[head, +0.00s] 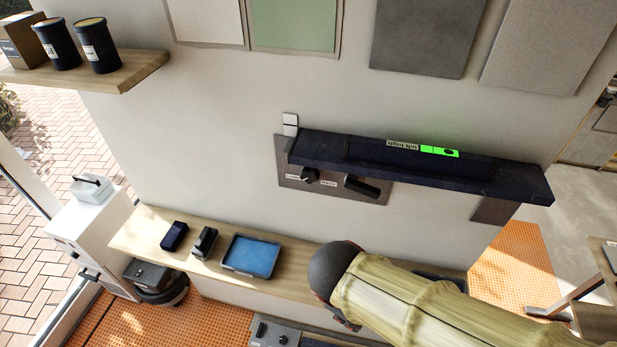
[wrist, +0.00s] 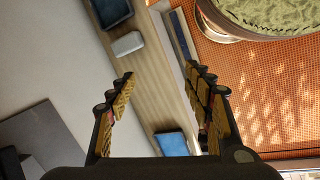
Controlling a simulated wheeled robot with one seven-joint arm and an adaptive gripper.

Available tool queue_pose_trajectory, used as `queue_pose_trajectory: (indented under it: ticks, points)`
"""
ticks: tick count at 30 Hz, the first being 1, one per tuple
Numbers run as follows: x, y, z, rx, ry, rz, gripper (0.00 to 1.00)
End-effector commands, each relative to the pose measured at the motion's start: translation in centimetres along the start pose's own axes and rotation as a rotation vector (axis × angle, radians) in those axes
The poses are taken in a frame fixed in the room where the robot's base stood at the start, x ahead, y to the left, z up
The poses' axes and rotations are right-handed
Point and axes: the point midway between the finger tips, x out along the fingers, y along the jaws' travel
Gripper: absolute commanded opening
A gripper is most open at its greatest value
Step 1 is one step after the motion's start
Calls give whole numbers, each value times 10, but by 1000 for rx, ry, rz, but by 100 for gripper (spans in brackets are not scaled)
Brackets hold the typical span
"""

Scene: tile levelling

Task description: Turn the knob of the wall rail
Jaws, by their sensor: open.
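The wall rail (head: 420,167) is a long dark bar on the pale wall, slanting slightly down to the right. A grey plate (head: 290,188) sits behind and below its left end. On this plate are a small black knob (head: 310,176) and a longer black handle (head: 361,187), with small white labels near them. My gripper (wrist: 165,80) is open and empty in the wrist view, above the wooden ledge. In the head view my arm hides most of it, low and right of the knob and well apart from it. The knob is not clearly visible in the wrist view.
A bright green lit display (head: 440,151) sits on the rail. Below, a wooden ledge (head: 215,262) holds a blue tray (head: 252,256) and small dark items. A shelf with black tins (head: 98,45) is at upper left. The wall between rail and ledge is clear.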

Motion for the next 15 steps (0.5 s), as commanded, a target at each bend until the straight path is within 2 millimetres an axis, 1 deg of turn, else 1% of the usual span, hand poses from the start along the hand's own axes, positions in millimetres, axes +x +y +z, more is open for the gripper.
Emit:
queue_pose_trajectory:
  ticks: [1, 4, 6, 8, 9, 11, 12, 14, 15]
  points:
    - [5, 1, -2, -146, -52, 56, 51]
    - [14, 15, -12, -457, -159, 210, 51]
    - [14, 28, -26, -674, -231, 332, 51]
    - [12, 40, -42, -849, -292, 441, 51]
    - [8, 46, -54, -960, -333, 516, 51]
    - [1, 55, -76, -1119, -394, 631, 51]
    - [-5, 60, -91, -1214, -436, 708, 51]
    - [-15, 67, -114, -1344, -501, 822, 51]
    - [-23, 71, -128, -1415, -545, 896, 51]
